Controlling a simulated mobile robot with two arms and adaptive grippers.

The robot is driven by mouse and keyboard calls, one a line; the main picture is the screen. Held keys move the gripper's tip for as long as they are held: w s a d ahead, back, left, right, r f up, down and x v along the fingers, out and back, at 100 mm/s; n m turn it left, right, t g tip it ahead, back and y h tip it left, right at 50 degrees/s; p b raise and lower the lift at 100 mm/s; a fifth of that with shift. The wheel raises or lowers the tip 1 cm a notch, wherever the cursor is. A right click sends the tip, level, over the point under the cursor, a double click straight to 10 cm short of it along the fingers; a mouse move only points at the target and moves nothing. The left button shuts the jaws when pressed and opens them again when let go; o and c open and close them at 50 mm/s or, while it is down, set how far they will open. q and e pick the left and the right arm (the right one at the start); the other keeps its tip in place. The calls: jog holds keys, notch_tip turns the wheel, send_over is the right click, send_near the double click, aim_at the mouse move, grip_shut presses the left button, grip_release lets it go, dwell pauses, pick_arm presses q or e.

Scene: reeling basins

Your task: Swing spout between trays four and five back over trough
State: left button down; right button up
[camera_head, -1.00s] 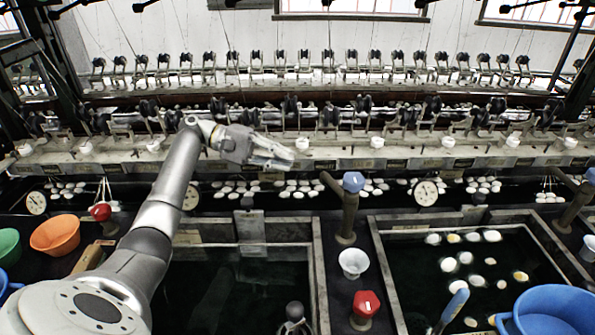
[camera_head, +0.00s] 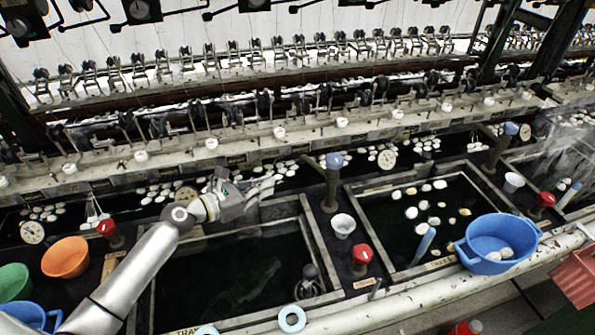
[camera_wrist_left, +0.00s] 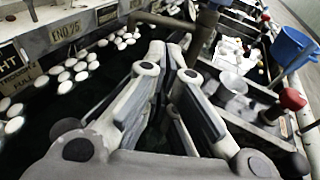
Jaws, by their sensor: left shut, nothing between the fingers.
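A brown spout (camera_head: 331,184) with a blue cap stands on the dark strip between two trays in the head view. Its short pipe points up-left, toward the trough (camera_head: 105,184) of dark water with white cocoons. The spout's pipe (camera_wrist_left: 164,20) also crosses the top of the left wrist view, just beyond the fingertips. My left gripper (camera_head: 277,183) is shut and empty, left of the spout and apart from it in the head view. Its fingers fill the middle of the left wrist view (camera_wrist_left: 174,58). The tray numbers are not legible. My right gripper is not in view.
A white cup (camera_head: 343,225) and a red knob (camera_head: 361,254) stand in front of the spout. A blue basin (camera_head: 497,243) sits at the right tray's front corner. Another blue-capped spout (camera_head: 503,146) stands farther right. Reeling machinery lines the trough's far side.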

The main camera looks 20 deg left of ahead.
aim_at(318, 169)
pick_arm(q)
jog(key=b+x, duration=0.4)
jog(key=x, duration=0.8)
jog(key=shift+s+f, duration=0.1)
jog(key=shift+f, duration=0.05)
jog(key=shift+w+d+f+b, duration=0.1)
jog(key=shift+w+d+b, duration=0.2)
jog(key=shift+w+b, duration=0.3)
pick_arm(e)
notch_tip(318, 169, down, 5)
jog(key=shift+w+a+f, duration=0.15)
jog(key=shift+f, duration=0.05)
